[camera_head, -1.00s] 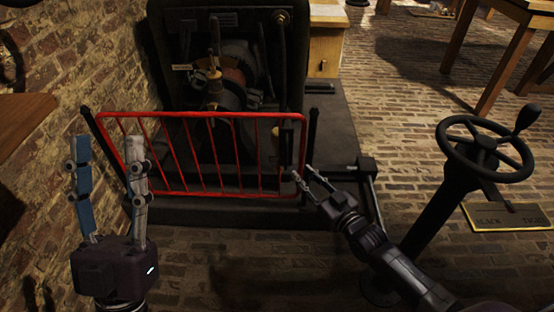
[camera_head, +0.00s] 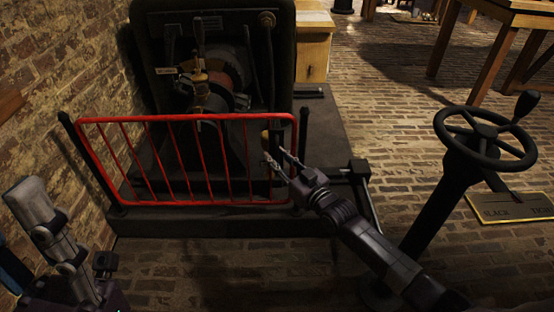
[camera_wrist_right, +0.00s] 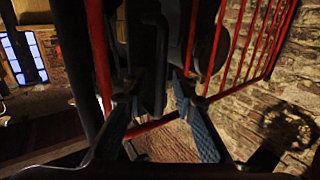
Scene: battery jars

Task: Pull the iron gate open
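The iron gate (camera_head: 190,203) is a red barred frame standing across the front of a dark machine; it looks closed between two black posts. My right gripper (camera_head: 276,156) is at the gate's right end, with its fingers apart. In the right wrist view the open fingers (camera_wrist_right: 160,112) point toward the red gate bars (camera_wrist_right: 98,45), and a dark upright piece (camera_wrist_right: 161,65) shows between them. Whether they touch it I cannot tell.
The dark machine (camera_head: 215,20) stands on a low plinth behind the gate. A black handwheel on a column (camera_head: 450,190) stands right of my right arm. A brick wall (camera_head: 60,60) borders the left side. The brick floor in front of the gate is largely clear.

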